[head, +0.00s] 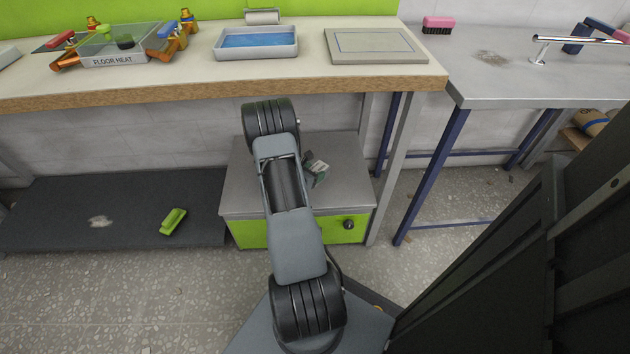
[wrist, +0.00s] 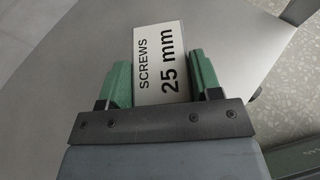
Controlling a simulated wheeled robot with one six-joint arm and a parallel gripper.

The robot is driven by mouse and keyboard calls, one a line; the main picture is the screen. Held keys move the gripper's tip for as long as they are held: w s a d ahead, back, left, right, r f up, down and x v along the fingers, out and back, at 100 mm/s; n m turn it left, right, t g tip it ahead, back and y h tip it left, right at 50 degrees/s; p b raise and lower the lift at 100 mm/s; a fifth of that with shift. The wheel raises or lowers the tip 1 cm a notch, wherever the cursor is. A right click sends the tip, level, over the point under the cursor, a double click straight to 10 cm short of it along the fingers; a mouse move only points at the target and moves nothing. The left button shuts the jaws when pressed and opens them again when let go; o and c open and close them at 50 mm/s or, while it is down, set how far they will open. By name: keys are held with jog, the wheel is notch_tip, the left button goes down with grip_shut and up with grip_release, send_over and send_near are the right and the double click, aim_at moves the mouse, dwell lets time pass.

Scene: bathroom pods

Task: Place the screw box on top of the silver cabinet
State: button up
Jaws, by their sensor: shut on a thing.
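The screw box (wrist: 163,65) has a white label reading "SCREWS 25 mm" and sits between the green fingers of my gripper (wrist: 160,68), which is shut on it. In the head view a small light part of the box (head: 319,166) shows beside my gripper (head: 311,172); my arm hides much of the rest. The silver cabinet (head: 348,165) has a grey top and a green front with a dark knob. It stands under the workbench. The box is over the cabinet's grey top (wrist: 70,50); I cannot tell whether it touches it.
The workbench (head: 180,90) overhangs the cabinet's back, with metal legs (head: 398,165) at its right. It carries a blue-lined tray (head: 257,54) and a flat board (head: 375,60). A dark low platform (head: 60,205) with a green brush (head: 173,221) lies left. A grey table (head: 520,85) stands right.

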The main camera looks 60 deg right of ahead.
jog(key=shift+s+d+f, duration=0.1)
jog(key=shift+d+f, duration=0.05)
jog(key=shift+f, duration=0.1)
jog(key=shift+s+d+f+b, duration=0.1)
jog(key=shift+d+f+b, duration=0.1)
jog(key=shift+f+b, duration=1.2)
jog(key=shift+f, duration=0.35)
jog(key=shift+f, duration=0.15)
jog(key=o, duration=1.1)
